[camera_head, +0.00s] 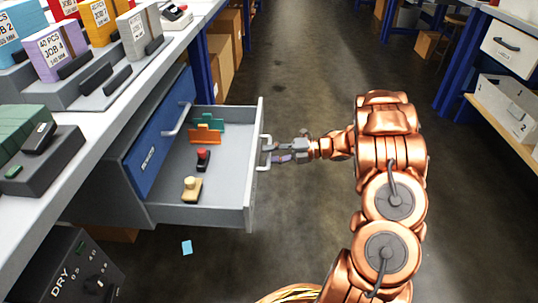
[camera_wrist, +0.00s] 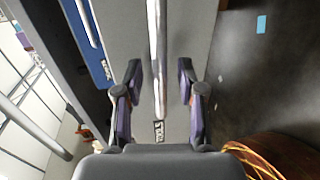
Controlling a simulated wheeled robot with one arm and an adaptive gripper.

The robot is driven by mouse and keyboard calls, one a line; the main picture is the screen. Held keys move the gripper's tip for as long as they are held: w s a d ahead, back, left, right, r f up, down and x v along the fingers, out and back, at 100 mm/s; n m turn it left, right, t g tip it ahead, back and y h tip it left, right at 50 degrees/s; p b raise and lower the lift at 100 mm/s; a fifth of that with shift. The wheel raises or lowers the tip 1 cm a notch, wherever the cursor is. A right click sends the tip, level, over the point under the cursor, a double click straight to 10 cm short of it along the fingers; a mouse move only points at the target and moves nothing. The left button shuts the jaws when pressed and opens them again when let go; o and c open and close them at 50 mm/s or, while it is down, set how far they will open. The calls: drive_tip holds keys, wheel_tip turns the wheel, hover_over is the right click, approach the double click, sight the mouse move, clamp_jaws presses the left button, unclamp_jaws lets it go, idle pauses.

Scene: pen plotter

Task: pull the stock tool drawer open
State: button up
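The grey stock tool drawer (camera_head: 225,212) stands pulled out from the cabinet under the bench, its inside in view. Its pale bar handle (camera_head: 264,152) is on the front face. My gripper (camera_head: 274,151) is at this handle, reaching from the right. In the wrist view my gripper (camera_wrist: 157,92) has its two fingers spread, one on each side of the handle bar (camera_wrist: 156,45), with a gap on both sides. A small dark label (camera_wrist: 158,131) sits on the drawer front; its text is too small to read.
A blue drawer (camera_head: 158,122) is shut above the open one. Inside lie a red-and-black piece (camera_head: 203,160), a tan block (camera_head: 192,188) and orange and green holders (camera_head: 206,133). A blue paper slip (camera_head: 187,247) lies on the floor. The aisle behind is clear.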

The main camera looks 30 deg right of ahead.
drive_tip(key=v, duration=1.1)
idle(0.3)
